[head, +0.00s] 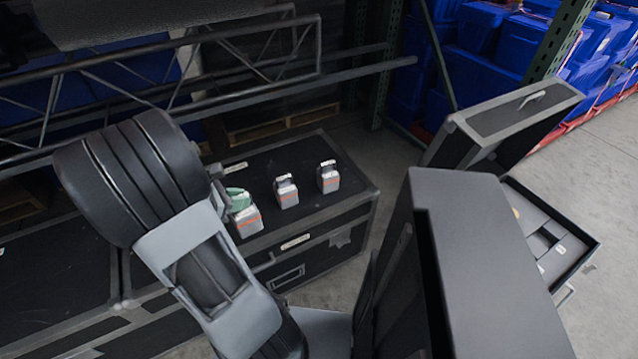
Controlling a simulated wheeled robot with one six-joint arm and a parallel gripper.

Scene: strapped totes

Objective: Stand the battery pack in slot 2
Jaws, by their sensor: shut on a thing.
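Three grey battery packs with dark handles and red markings stand in a row on a black case (345,188). The left pack (248,222) is partly covered by my arm; the middle pack (287,194) and the right pack (328,179) stand free. My gripper (228,196) is at the top of the left pack, shut on it, its fingers mostly hidden by my arm. The pack looks upright; I cannot tell whether it touches the case. An open case (590,246) at the right has a grey insert with dark slots, partly hidden; slot numbers are not readable.
The open case's raised lid (515,118) stands behind its insert. A metal truss (200,105) runs behind the black case. Blue totes (480,70) fill racks at the back. Bare floor (612,150) shows at the right.

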